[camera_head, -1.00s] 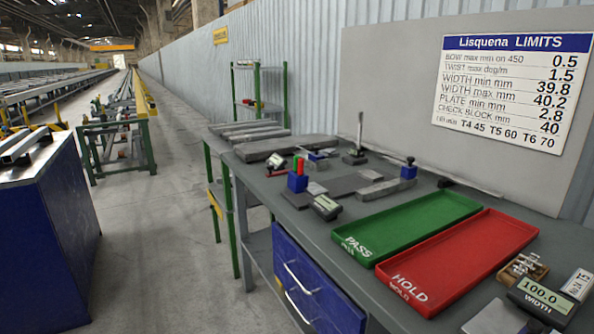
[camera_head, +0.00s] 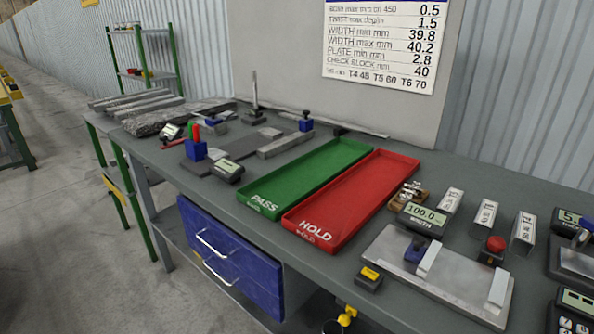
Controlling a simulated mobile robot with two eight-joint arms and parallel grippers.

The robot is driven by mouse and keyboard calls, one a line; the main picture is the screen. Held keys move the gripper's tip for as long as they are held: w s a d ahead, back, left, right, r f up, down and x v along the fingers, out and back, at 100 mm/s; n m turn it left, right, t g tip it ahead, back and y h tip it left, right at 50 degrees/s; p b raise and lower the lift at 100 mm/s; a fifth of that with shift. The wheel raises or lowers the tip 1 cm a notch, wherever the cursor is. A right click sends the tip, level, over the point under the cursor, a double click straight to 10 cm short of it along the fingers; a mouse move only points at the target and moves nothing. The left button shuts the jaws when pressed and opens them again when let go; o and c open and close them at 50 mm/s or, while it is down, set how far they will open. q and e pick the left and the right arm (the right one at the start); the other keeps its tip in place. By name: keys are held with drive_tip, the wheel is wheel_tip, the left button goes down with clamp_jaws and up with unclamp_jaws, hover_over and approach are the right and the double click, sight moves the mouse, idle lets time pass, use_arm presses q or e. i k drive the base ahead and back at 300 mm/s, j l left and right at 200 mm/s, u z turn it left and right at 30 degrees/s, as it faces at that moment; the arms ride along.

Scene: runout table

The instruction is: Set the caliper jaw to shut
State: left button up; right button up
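The width gauge that looks like the caliper lies on the bench at the right, with a pale metal plate (camera_head: 455,281). A jaw bar with a blue knob (camera_head: 416,250) stands near its left end, and another upright jaw bar (camera_head: 499,288) stands near its right end. A wide gap separates the two bars, and nothing lies between them. The WIDTH display (camera_head: 421,217) behind the plate reads 100.0. Neither of my grippers is in view.
The green PASS tray (camera_head: 305,178) and red HOLD tray (camera_head: 352,202) are empty, left of the gauge. Several labelled blocks (camera_head: 484,218) and a red button (camera_head: 495,244) stand behind the plate. A small black box with a yellow top (camera_head: 370,278) sits at the bench's front edge.

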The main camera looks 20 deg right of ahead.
sight(416, 252)
drive_tip(key=l+z, duration=0.2)
drive_tip(key=z, duration=1.25)
drive_tip(key=k+j+z, duration=0.1)
drive_tip(key=z, duration=0.35)
drive_tip(key=j, duration=0.1)
